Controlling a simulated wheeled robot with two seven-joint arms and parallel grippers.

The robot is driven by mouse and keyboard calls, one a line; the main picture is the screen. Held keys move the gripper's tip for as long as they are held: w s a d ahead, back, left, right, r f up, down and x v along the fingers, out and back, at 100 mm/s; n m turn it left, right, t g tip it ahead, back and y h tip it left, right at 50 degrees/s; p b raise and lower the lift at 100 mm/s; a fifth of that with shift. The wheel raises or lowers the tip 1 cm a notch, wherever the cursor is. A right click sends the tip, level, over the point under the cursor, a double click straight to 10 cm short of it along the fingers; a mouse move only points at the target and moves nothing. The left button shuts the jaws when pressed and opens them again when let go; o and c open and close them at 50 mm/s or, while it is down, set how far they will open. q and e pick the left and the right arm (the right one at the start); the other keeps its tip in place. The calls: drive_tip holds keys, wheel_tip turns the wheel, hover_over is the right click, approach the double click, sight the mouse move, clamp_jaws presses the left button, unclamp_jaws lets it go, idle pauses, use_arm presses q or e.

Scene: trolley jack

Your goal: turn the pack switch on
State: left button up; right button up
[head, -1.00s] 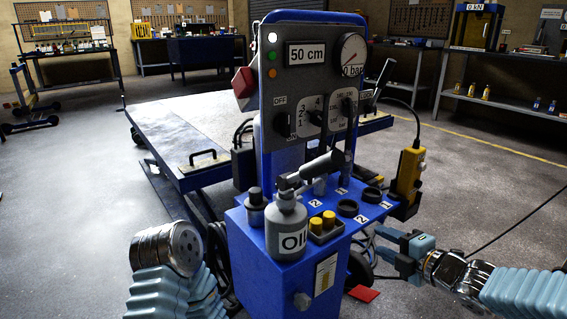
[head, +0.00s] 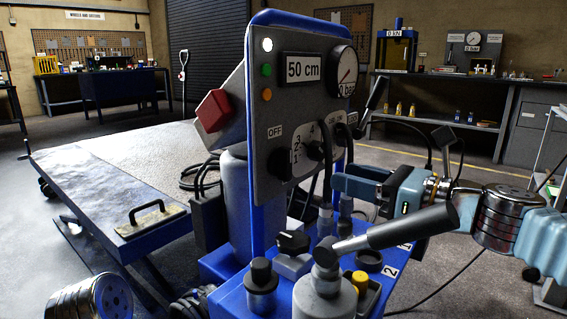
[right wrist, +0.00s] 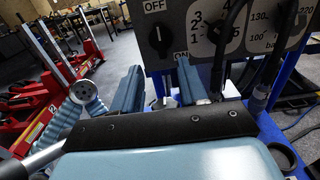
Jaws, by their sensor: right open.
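The pack switch is a black knob (right wrist: 159,38) on the grey panel, between the OFF label above and the ON label below in the right wrist view. Its grip stands upright, with a pale mark toward OFF. In the head view the switch (head: 281,162) sits low on the left of the panel (head: 318,105). My right gripper (head: 343,181) is in front of the panel's lower right in the head view. In the right wrist view its two blue fingers (right wrist: 159,68) are apart and empty, just below the switch and not touching it. My left gripper is out of view.
A selector knob (head: 315,151) and dark hoses are close to the right gripper. A lift table (head: 100,180) is at the left.

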sight(291, 163)
drive_tip(key=x, duration=1.2)
drive_tip(key=shift+b, duration=0.35)
clamp_jaws()
